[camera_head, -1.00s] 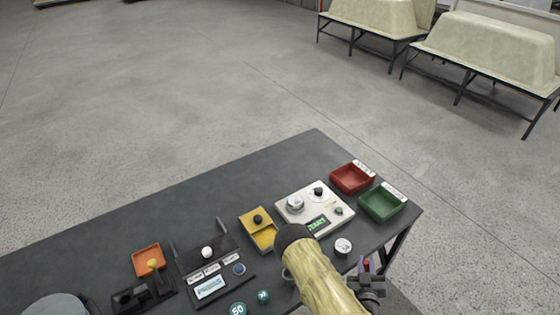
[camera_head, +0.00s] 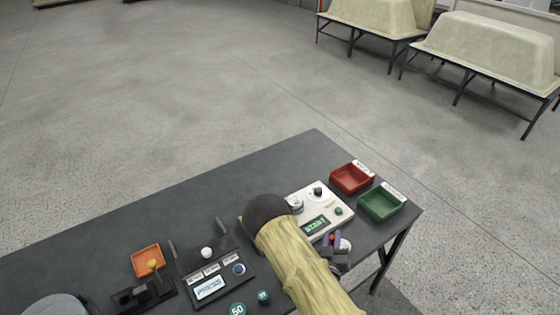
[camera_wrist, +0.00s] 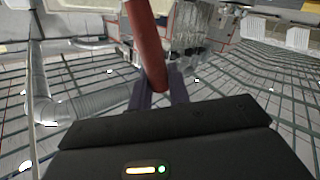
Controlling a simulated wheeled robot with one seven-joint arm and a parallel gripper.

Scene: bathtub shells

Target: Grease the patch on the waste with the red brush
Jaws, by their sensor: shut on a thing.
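My gripper (camera_head: 334,243) is shut on the red brush (camera_head: 332,237), above the right part of the dark table. In the wrist view the red brush (camera_wrist: 148,45) is a red shaft rising from between the purple fingers (camera_wrist: 160,90); its bristles cannot be made out. A small white round piece (camera_head: 347,244) is partly hidden behind my gripper; whether they touch is unclear. Another pale round piece (camera_head: 295,203) sits on the white device (camera_head: 339,217), partly covered by my arm. I cannot tell which piece is the waste, and no patch is discernible.
A red tray (camera_head: 351,178) and a green tray (camera_head: 382,202) stand at the table's right end. A dark panel with a display (camera_head: 210,287) and an orange tray (camera_head: 146,260) are to the left. My arm hides the yellow tray. Bare tabletop (camera_head: 270,172) lies behind.

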